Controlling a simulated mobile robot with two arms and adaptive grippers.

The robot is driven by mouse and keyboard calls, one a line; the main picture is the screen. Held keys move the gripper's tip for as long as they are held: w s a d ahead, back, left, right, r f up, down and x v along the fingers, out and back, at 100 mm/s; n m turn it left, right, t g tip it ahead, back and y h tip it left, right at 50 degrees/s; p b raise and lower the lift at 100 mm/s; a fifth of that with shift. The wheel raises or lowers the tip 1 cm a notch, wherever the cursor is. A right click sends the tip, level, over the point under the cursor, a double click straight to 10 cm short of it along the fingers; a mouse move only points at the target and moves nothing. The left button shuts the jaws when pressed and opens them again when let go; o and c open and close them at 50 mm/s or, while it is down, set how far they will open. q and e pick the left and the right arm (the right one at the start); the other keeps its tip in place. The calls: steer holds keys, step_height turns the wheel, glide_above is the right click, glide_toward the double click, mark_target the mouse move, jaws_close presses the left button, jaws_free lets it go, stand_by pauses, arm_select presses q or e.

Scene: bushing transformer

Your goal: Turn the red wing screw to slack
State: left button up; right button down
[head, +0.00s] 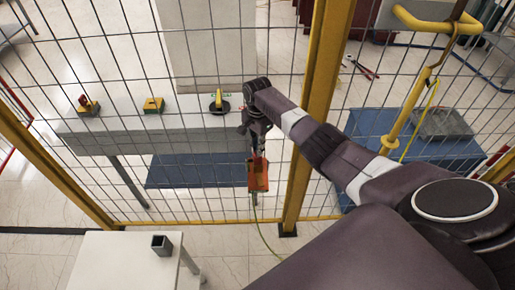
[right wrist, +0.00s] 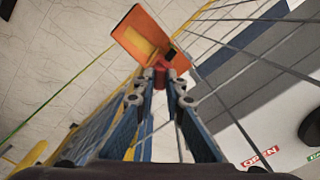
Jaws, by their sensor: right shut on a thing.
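My right gripper (head: 257,148) hangs at the end of my right arm, beside the wire fence. In the right wrist view the gripper (right wrist: 161,86) has its two blue-padded fingers nearly together at the tips, shut on a small red part (right wrist: 160,73) that looks like the red wing screw. Beyond it is an orange plate (right wrist: 133,31) with a yellow and black piece. The orange plate (head: 258,175) also shows just below the gripper in the head view. The screw's shape is mostly hidden by the fingertips. My left gripper is not in view.
A yellow-framed wire fence (head: 318,90) stands around the gripper. A white table (head: 110,262) with a dark square tube (head: 162,245) stands at front left. A green-yellow cable (head: 262,232) hangs below the plate.

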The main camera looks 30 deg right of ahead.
steer(key=c, duration=2)
jaws_free()
step_height(320, 180, up, 12)
steer(key=shift+r, duration=0.1)
